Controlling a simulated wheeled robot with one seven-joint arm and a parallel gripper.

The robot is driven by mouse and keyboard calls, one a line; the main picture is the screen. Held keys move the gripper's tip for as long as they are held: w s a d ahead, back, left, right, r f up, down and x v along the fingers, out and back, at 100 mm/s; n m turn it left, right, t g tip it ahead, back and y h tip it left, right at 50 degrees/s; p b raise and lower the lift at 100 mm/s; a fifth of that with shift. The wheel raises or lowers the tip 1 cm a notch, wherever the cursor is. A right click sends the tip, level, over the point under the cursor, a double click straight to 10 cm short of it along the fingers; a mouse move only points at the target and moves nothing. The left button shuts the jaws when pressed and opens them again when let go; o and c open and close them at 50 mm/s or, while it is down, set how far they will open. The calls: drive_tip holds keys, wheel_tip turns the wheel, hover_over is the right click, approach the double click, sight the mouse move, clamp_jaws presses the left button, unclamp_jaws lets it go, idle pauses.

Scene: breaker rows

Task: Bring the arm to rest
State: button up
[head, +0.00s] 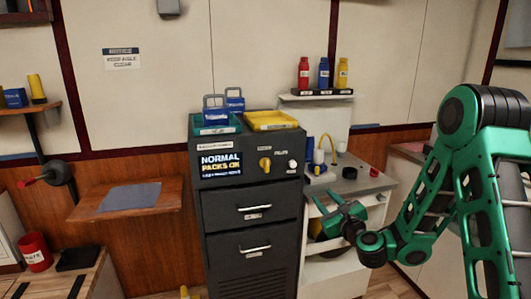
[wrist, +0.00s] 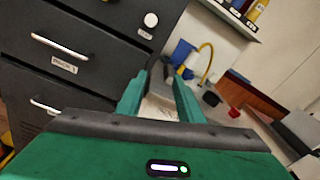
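My green arm reaches in from the right in the head view. My gripper (head: 340,215) hangs in front of the small counter, just right of the dark cabinet (head: 252,225). In the wrist view the two green fingers of my gripper (wrist: 160,95) stand apart. Nothing shows held between them; the counter lies behind the gap. The cabinet fills the left of the wrist view, with a drawer handle (wrist: 60,46) and a white knob (wrist: 151,20).
The cabinet carries a lit panel (head: 221,164), a yellow knob (head: 265,164), and blue and yellow trays on top. A shelf (head: 316,97) holds red, blue and yellow bottles. The counter (head: 350,184) holds a yellow hooked tube and a red cup. A wooden shelf (head: 90,210) stands left.

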drive_tip(key=s+d+n+g+h, duration=0.2)
drive_tip(key=s+d+n+g, duration=0.4)
drive_tip(key=s, duration=0.5)
drive_tip(key=s+d+n+g+h, duration=0.1)
drive_tip(key=s+d+n+g, duration=0.2)
drive_tip(key=s+d+n, duration=0.7)
drive_tip(key=s+d+n+g+h, duration=0.2)
drive_tip(key=s+d+n+g, duration=0.3)
drive_tip(key=s, duration=0.7)
drive_tip(key=s+r+n+g+y, duration=0.1)
drive_tip(key=s+r+g, duration=0.1)
drive_tip(key=s, duration=1.2)
drive_tip(key=shift+d+n+g, duration=0.25)
drive_tip(key=shift+n+g, duration=0.15)
drive_tip(key=shift+g, duration=0.2)
